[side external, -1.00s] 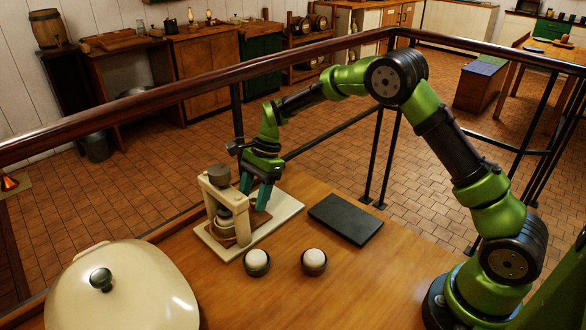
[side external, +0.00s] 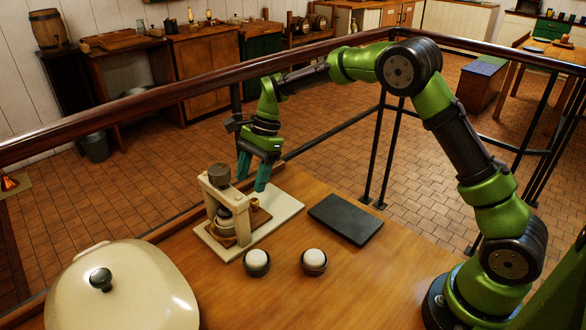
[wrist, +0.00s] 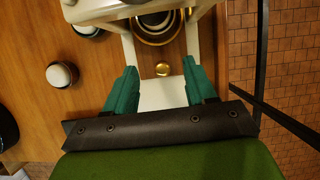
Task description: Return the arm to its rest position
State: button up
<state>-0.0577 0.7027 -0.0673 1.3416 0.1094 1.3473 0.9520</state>
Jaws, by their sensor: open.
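My gripper (side external: 254,172) has two teal fingers and hangs open and empty above the back right part of a cream board (side external: 281,215). In the wrist view the fingers of my gripper (wrist: 160,90) stand wide apart with nothing between them. A cream press-like frame (side external: 212,194) with a dark round knob (side external: 219,174) stands on the board, left of and below the fingers. A small brass knob (wrist: 163,70) shows just beyond the fingers in the wrist view, apart from them.
Two dark cups with white tops (side external: 257,262) (side external: 314,261) stand in front of the board. A flat black slab (side external: 346,219) lies to its right. A large cream lidded pot (side external: 125,290) fills the front left. A dark rail (side external: 180,105) runs behind the table.

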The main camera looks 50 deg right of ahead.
jog(key=shift+s+d+f+n+h, duration=0.2)
jog(key=shift+s+f+n, duration=0.15)
jog(key=shift+s+n, duration=0.15)
jog(key=shift+s+d+f+n+h, duration=0.1)
jog(key=shift+s+d+f+n, duration=0.1)
jog(key=shift+s+f+n, duration=0.3)
jog(key=s+d+r+n+t, duration=0.1)
jog(key=s+r+n, duration=0.3)
jog(key=s, duration=0.4)
jog(key=s+d+r+n+t+h, duration=0.1)
jog(key=s+d+r+n+t, duration=0.1)
jog(key=s+r, duration=0.4)
jog(key=s+d+r+n+t+h, duration=0.1)
jog(key=s+r+n+t, duration=0.3)
jog(key=s, duration=0.7)
jog(key=shift+s+d+r+n, duration=0.2)
jog(key=shift+s+r+n, duration=0.05)
jog(key=shift+r+n, duration=0.6)
jog(key=shift+o, duration=0.4)
